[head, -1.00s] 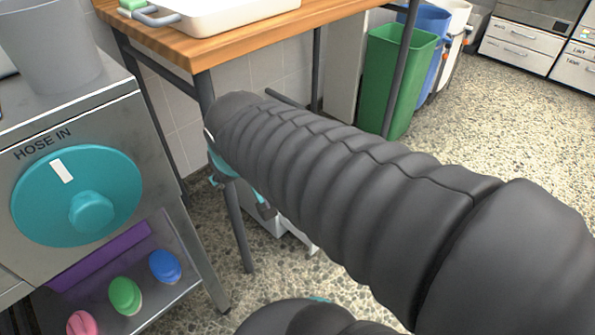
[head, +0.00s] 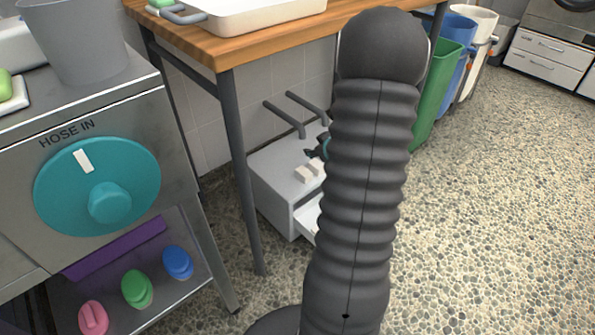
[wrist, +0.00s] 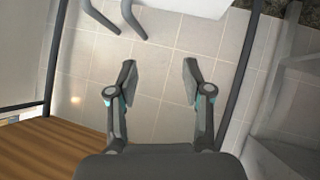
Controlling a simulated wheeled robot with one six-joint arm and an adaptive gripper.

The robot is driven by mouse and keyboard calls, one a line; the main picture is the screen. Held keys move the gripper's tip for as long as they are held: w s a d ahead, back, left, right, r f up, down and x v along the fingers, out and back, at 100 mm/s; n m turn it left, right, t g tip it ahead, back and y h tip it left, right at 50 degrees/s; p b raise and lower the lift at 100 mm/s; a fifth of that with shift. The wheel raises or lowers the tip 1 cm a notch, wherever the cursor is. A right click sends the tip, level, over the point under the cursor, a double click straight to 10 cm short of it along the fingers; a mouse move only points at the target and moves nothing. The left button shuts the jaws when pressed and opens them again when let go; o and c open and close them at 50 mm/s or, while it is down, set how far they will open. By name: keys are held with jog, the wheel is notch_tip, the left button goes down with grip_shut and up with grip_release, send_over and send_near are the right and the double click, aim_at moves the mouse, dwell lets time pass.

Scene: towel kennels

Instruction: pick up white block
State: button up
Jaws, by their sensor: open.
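Small off-white blocky pieces (head: 309,172) sit on top of the low white cabinet (head: 272,200) under the wooden table in the head view. I cannot tell whether they are one block or two, and my arm is close in front of them. My gripper (wrist: 159,74) is open and empty in the wrist view, with tiled wall beyond its fingers. In the head view only a dark bit of the gripper (head: 316,151) shows beside my arm, seemingly above the cabinet. No white block can be made out in the wrist view.
The wooden table (head: 232,52) with its dark legs overhangs the cabinet. Two grey bars (head: 296,112) stick out above it. A steel unit with a teal dial (head: 97,187) stands left. Green (head: 435,92) and blue bins stand behind right. Pebbled floor at right is clear.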

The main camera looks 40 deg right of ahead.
notch_tip(320, 180, down, 6)
jog(key=s+d+t+y, duration=0.1)
jog(key=s+d, duration=0.1)
jog(key=s, duration=0.1)
jog(key=t+y, duration=0.2)
send_near(306, 172)
jog(key=x, duration=1)
jog(key=shift+a+b, duration=0.1)
jog(key=shift+b, duration=0.2)
grip_shut()
